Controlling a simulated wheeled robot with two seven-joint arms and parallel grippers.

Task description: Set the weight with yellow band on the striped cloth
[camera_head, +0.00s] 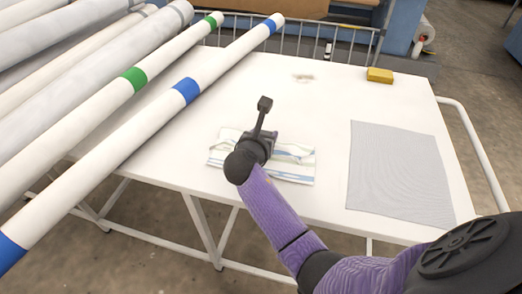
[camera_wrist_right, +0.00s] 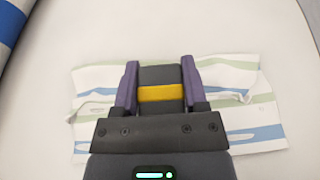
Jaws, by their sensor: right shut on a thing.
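The weight with yellow band (camera_wrist_right: 160,93) is dark grey with a yellow stripe. It sits between the two fingers of my right gripper (camera_wrist_right: 160,85), which is shut on it. The striped cloth (camera_head: 293,168), white with blue and green stripes, lies wrinkled on the white table. In the right wrist view the cloth (camera_wrist_right: 235,100) spreads behind the gripper and weight on both sides. In the head view my right gripper (camera_head: 264,118) is over the cloth and hides part of it. I cannot tell whether the weight touches the cloth. My left gripper is not in view.
The white table (camera_head: 330,95) has free room around the cloth. A grey striped sheet (camera_head: 395,170) lies at the right, and a yellow block (camera_head: 380,75) at the far right corner. Long rolls with green and blue bands (camera_head: 135,78) cross the left side. A small item (camera_head: 303,77) lies near the back.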

